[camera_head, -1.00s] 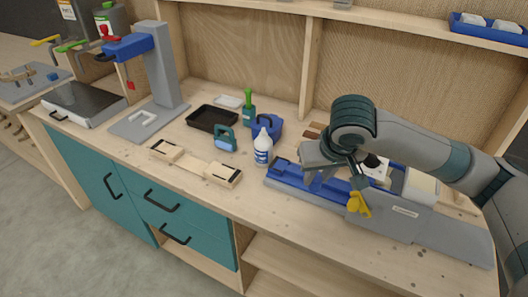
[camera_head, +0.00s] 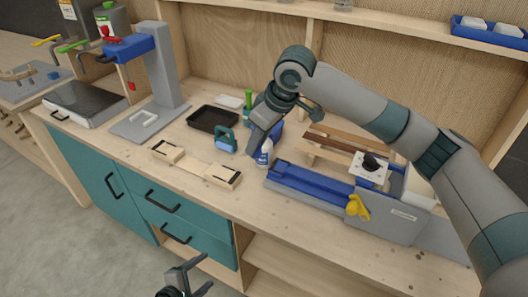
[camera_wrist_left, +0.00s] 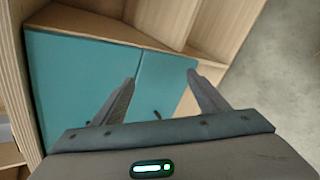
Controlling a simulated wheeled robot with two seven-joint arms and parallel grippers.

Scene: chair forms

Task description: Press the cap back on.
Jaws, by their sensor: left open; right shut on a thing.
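A small white bottle with a blue label (camera_head: 264,156) stands on the bench in the middle of the head view. My right gripper (camera_head: 256,146) reaches down to it from above and is shut on it; its fingers hide the bottle's left side and part of its top. I cannot make out a separate cap. My left gripper (camera_head: 204,275) is open and empty at the bottom of the head view, in front of the bench and well away from the bottle. Its two spread fingers (camera_wrist_left: 161,77) show in the left wrist view, with teal cabinet fronts beyond.
A teal tool (camera_head: 226,140), a black tray (camera_head: 213,119) and a green-handled item (camera_head: 248,104) stand close to the bottle. A blue and grey vise-like fixture (camera_head: 310,185) lies to its right. A wooden block piece (camera_head: 222,175) lies in front.

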